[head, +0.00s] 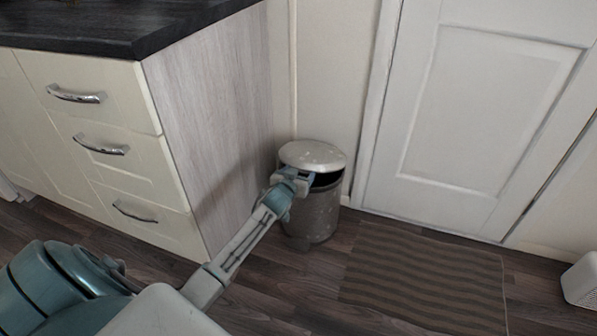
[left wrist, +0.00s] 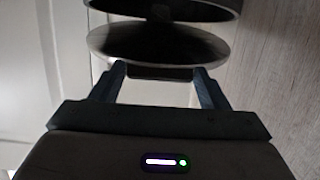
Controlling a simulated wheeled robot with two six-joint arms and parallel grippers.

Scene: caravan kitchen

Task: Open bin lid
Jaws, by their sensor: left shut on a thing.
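The bin (head: 316,208) is a grey-brown cylinder on the floor beside the cabinet's side panel. Its pale, speckled lid (head: 313,155) is partly raised, with a dark gap between lid and body at the front. My left gripper (head: 302,178) is at the lid's front edge and is shut on it. In the left wrist view, the lid (left wrist: 165,38) lies between the bin body (left wrist: 165,6) and my left gripper (left wrist: 160,73), whose two fingers reach its edge. The bin's inside is dark. My right gripper is not in view.
The cabinet (head: 150,130) with drawers stands left of the bin, close to my arm. A white door (head: 480,110) is at the right. A striped mat (head: 425,275) lies on the floor before it. A white box-like object (head: 580,281) is at the right edge.

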